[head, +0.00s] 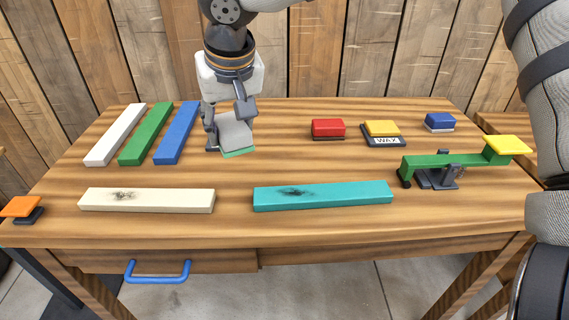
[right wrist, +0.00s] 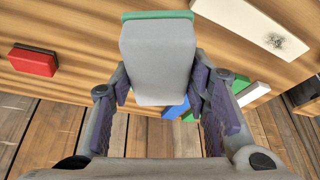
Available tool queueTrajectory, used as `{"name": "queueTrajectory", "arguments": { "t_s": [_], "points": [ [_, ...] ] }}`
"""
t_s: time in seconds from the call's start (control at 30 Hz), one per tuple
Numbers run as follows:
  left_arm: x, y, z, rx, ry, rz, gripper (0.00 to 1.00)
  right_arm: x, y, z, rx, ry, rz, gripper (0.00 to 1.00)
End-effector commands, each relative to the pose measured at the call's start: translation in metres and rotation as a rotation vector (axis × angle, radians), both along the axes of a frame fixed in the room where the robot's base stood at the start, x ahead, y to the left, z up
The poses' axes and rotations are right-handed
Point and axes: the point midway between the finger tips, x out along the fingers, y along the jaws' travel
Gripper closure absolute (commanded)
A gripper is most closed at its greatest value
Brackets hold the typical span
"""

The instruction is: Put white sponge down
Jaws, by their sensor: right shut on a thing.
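The white sponge (head: 236,133) is a pale block with a green layer along its lower edge. My right gripper (head: 228,135) is shut on it from above, over the back left part of the table, just right of the blue plank. The sponge looks slightly tilted, with its green side low. I cannot tell whether it touches the tabletop. In the right wrist view the sponge (right wrist: 158,60) sits between the two fingers of my right gripper (right wrist: 158,88), its green layer facing away from the palm. My left gripper is not in view.
White (head: 115,134), green (head: 146,134) and blue planks (head: 177,133) lie at back left. Stained cream (head: 170,201) and teal planks (head: 335,196) lie in front. A red block (head: 328,128), wax block (head: 382,128), blue block (head: 439,121) and green lever device (head: 445,160) stand right.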

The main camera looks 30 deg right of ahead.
Motion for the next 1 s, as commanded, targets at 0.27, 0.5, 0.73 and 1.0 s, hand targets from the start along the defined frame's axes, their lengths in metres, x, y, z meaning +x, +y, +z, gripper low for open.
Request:
{"name": "queueTrajectory", "arguments": {
  "t_s": [0.27, 0.5, 0.73, 1.0],
  "points": [
    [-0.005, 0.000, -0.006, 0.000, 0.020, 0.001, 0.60, 0.030, -0.073, -0.038, 0.004, 0.006, -0.009, 0.79],
    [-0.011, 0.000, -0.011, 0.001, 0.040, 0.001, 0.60, 0.045, -0.110, -0.077, 0.000, 0.004, -0.003, 0.79],
    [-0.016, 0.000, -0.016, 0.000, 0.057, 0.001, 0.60, 0.052, -0.128, -0.116, -0.002, 0.006, 0.000, 0.79],
    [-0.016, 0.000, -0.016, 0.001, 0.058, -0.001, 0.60, 0.052, -0.128, -0.129, 0.000, -0.002, -0.001, 0.79]
  ]
}}
